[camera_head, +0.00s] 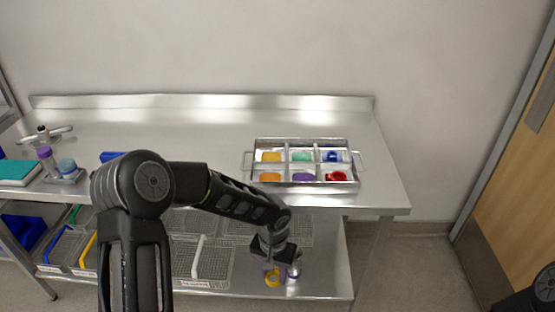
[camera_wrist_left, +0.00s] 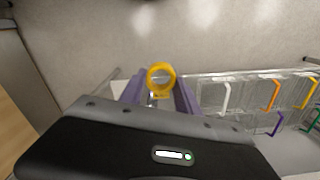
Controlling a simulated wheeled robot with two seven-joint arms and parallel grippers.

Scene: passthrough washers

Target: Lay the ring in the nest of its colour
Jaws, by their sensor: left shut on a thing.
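My left gripper (camera_head: 272,272) is shut on a yellow ring (camera_head: 272,279), in front of the table's front edge and below the tabletop's height in the picture. The ring also shows between the purple fingers in the left wrist view (camera_wrist_left: 161,78), standing upright with its hole facing the camera. The metal tray (camera_head: 297,186) on the table holds coloured nests in compartments: yellow (camera_head: 271,157), green (camera_head: 302,156), blue (camera_head: 331,156), orange (camera_head: 269,177), purple (camera_head: 303,177) and red (camera_head: 337,176). The blue and red compartments seem to hold a ring each. The yellow nest is at the back left.
A lower shelf (camera_head: 320,283) carries wire baskets (camera_head: 213,262) with coloured handles. A teal book (camera_head: 17,172) and a stand with a purple-topped item (camera_head: 45,153) are at the table's left.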

